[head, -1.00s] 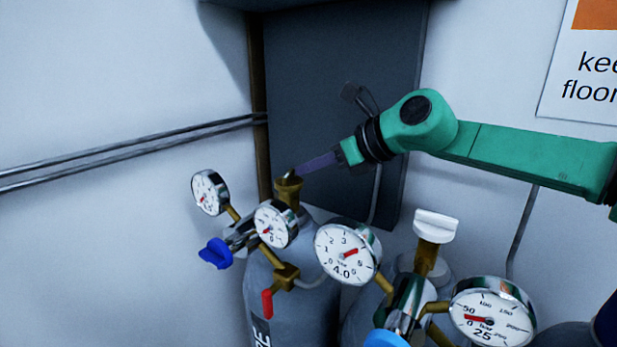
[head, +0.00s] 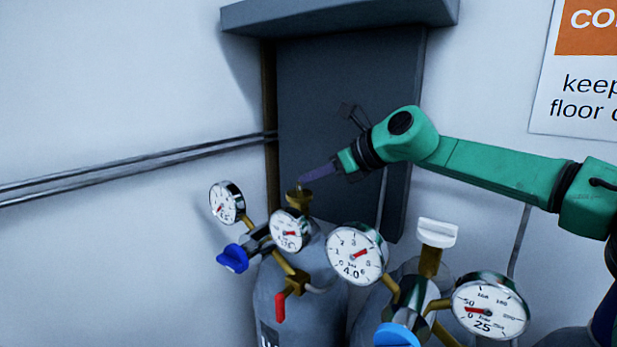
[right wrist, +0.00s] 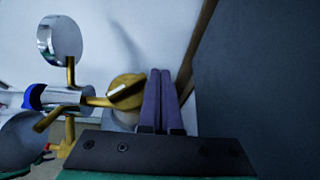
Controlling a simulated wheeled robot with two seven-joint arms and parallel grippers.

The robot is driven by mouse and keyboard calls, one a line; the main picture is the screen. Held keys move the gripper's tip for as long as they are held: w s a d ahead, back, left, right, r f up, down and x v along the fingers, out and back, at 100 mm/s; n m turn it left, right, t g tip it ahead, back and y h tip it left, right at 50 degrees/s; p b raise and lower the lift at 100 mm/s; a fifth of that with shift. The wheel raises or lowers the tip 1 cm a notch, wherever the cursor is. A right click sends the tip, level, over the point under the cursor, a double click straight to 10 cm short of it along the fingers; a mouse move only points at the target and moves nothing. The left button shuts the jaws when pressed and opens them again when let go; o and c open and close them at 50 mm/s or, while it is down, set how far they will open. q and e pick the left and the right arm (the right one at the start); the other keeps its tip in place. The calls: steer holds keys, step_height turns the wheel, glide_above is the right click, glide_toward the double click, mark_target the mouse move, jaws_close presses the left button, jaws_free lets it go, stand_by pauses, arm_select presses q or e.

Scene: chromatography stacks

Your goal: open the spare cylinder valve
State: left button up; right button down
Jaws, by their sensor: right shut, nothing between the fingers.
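The spare cylinder (head: 300,290) is the grey cylinder at the left of the head view, its label partly cut off below. Its brass valve (head: 299,201) is on top, under my right gripper's tips. In the right wrist view the valve shows as a round brass head (right wrist: 126,91) with a pale-and-dark bar across it. My right gripper (head: 306,178) has purple fingers, shut and empty, slanting down to the valve from the right. In the right wrist view the fingers (right wrist: 160,98) lie just right of the brass head; I cannot tell whether they touch it. My left gripper is out of view.
The spare's regulator carries two gauges (head: 227,203) (head: 290,231), a blue knob (head: 232,258) and a red lever (head: 279,307). A second cylinder with a white handle (head: 437,233) and gauges (head: 357,254) stands right. A dark panel (head: 345,120) and wall pipes (head: 140,168) are behind.

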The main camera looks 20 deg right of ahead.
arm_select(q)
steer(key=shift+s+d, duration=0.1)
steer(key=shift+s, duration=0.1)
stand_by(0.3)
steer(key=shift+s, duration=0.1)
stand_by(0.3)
